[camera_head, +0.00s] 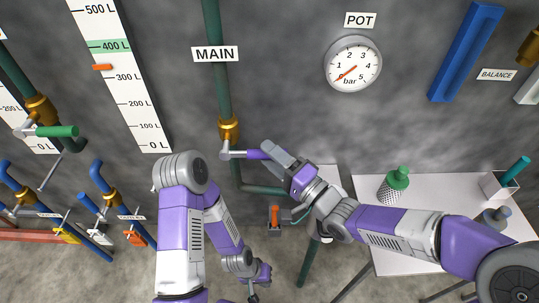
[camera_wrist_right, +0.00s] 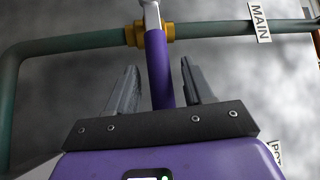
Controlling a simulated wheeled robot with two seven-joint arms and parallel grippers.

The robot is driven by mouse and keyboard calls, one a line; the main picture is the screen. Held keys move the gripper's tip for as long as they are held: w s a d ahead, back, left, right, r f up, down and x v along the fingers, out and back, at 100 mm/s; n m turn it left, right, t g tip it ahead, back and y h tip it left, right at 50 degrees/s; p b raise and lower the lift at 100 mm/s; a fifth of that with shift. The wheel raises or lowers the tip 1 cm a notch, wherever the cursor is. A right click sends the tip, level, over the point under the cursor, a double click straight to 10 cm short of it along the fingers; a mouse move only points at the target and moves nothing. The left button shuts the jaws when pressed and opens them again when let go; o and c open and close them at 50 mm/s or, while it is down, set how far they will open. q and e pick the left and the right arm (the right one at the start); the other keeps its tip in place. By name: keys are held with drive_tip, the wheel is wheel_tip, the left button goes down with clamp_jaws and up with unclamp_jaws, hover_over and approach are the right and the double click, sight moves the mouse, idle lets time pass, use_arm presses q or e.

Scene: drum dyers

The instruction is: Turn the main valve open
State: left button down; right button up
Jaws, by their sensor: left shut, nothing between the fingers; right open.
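The main valve has a brass body (camera_head: 229,129) on a green vertical pipe under the MAIN label. Its lever has a silver stem and a purple handle (camera_head: 256,154), pointing right across the pipe. My right gripper (camera_head: 272,152) is at the handle's free end. In the right wrist view, the purple handle (camera_wrist_right: 158,70) lies between the two open fingers of my right gripper (camera_wrist_right: 160,82), with visible gaps on both sides. The brass valve body (camera_wrist_right: 150,34) is beyond the fingertips. My left gripper (camera_head: 253,293) is low in the head view, away from the valve, shut and empty.
A POT gauge (camera_head: 352,65) hangs on the wall, its red needle near the low end. A level scale (camera_head: 115,75) is left of the pipe. Other valves (camera_head: 60,131) are further left.

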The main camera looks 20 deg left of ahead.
drive_tip(key=shift+w+a+r, duration=0.1)
drive_tip(key=shift+w+a, duration=0.15)
drive_tip(key=shift+a, duration=0.2)
drive_tip(key=shift+c, duration=0.3)
clamp_jaws()
